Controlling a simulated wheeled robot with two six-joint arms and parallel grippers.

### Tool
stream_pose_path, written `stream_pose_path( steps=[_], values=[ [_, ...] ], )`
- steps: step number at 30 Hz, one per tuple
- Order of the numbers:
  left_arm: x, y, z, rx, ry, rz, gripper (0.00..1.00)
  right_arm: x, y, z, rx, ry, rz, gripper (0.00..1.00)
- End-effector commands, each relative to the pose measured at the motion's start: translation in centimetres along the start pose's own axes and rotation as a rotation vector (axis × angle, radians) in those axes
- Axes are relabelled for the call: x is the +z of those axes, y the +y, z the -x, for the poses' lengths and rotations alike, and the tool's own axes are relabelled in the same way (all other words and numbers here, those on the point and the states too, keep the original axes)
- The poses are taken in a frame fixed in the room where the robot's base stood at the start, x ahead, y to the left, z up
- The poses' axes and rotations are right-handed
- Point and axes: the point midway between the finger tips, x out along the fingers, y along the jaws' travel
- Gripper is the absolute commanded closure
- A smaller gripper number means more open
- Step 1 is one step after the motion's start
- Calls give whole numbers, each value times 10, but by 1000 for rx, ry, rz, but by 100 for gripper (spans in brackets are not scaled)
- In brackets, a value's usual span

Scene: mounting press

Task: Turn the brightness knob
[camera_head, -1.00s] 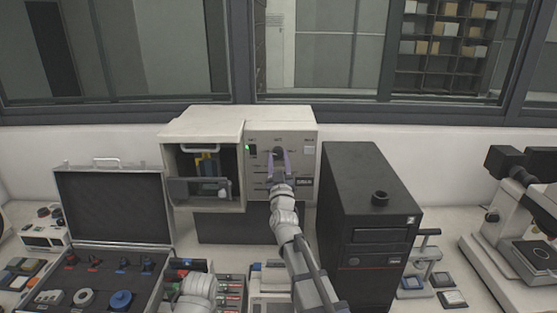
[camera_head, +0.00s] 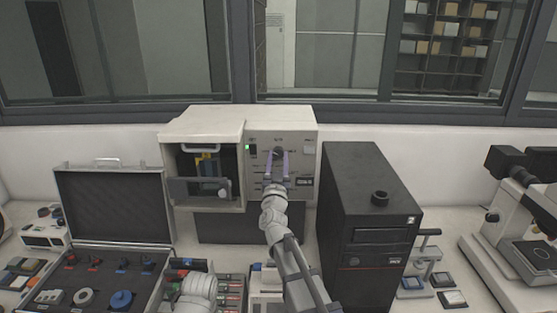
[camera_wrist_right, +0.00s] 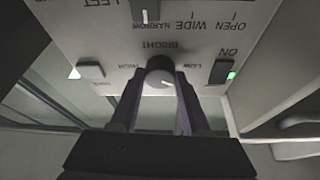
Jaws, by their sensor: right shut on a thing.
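In the head view the knob (camera_head: 278,152) is on the upper panel of the beige machine (camera_head: 300,132). My right gripper (camera_wrist_right: 158,92) is shut on the knob, a purple finger on each side; it also shows in the head view (camera_head: 277,158).
A black switch with a green light (camera_wrist_right: 222,72) is close beside the knob. A black tower (camera_head: 362,220) stands right of my right arm. An open case (camera_head: 112,205) is at left. A microscope (camera_head: 515,225) is at far right.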

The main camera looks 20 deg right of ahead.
Motion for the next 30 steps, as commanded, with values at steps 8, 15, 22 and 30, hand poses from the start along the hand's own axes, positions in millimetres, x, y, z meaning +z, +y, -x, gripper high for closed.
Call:
stream_pose_path(
  steps=[8, 15, 22, 30],
  values=[
    [0, -1, 9, 0, 0, 0, 50, -3, -3, -3, 102, 4, -244, 100],
    [1, -2, 20, 0, 0, -1, 50, -4, -5, -4, 190, 6, -453, 100],
    [2, -3, 33, 0, 0, -1, 50, -6, -6, -4, 269, 6, -647, 100],
    [3, -4, 46, 0, 0, -2, 50, -6, -7, -4, 345, 7, -833, 100]
  ],
)
